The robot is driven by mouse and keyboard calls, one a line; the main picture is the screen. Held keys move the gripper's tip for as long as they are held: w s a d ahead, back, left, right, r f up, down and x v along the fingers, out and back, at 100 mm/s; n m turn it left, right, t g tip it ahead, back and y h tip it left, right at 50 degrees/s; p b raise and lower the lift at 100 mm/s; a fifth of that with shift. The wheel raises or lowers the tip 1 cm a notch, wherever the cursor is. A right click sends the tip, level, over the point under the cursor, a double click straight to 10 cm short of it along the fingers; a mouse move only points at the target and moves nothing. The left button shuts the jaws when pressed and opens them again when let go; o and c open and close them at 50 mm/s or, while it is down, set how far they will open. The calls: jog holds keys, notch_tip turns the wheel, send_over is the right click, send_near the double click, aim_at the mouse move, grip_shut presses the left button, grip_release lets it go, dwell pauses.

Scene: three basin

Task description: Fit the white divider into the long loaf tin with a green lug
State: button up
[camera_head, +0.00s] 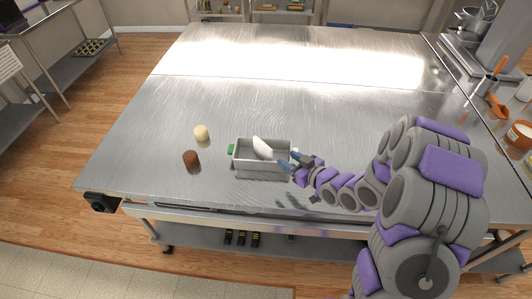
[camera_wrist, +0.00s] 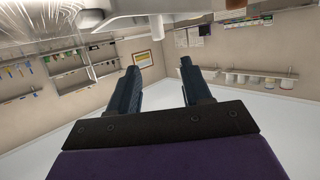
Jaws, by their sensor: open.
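The long loaf tin (camera_head: 262,175) is a grey metal box on the steel table, with a green lug (camera_head: 231,150) on its left end. The white divider (camera_head: 262,147) is inside the tin's outline, tilted, its top standing above the rim. I cannot tell whether its lower edge is seated. My gripper (camera_head: 287,162) has its blue fingers at the tin's right end, to the right of the divider and apart from it. In the wrist view my gripper (camera_wrist: 158,68) is open with nothing between its fingers. A pale shape at the top there is unclear.
A brown cylinder (camera_head: 191,159) and a cream cylinder (camera_head: 202,133) stand left of the tin. The table (camera_head: 140,150) is bare behind them. Orange tools and containers sit on a counter at the far right.

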aim_at(266, 146)
jog(key=b+x, duration=0.1)
jog(key=x, duration=0.8)
jog(key=shift+s+a, duration=0.1)
jog(key=shift+s, duration=0.05)
jog(key=shift+b+x, duration=0.6)
jog(key=shift+x, duration=2.7)
jog(key=shift+d+r, duration=0.1)
jog(key=shift+d, duration=0.1)
jog(key=shift+c, duration=0.2)
grip_shut()
